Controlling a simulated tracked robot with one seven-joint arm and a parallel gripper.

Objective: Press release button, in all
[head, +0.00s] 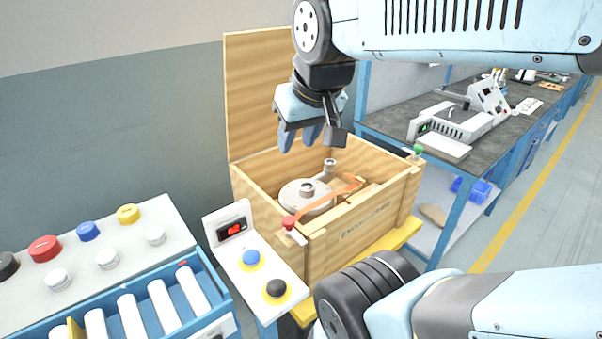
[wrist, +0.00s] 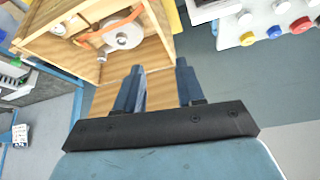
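A white control box (head: 243,262) stands on a blue post in front of the wooden crate. It has a small display with red digits (head: 232,228), a blue button (head: 250,258) and a black button (head: 275,289), both on yellow rings. I cannot read which one is the release button. My gripper (head: 299,138) is above the open crate, up and to the right of the control box, touching no button. In the wrist view its two fingers (wrist: 158,72) are apart, with nothing between them.
The wooden crate (head: 374,232) has a raised lid and holds a pale blower part (head: 303,197) with an orange strap (head: 325,198). A button panel (head: 117,242) with coloured knobs stands at left, above a blue roller rack (head: 223,300). A workbench (head: 385,113) stands behind right.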

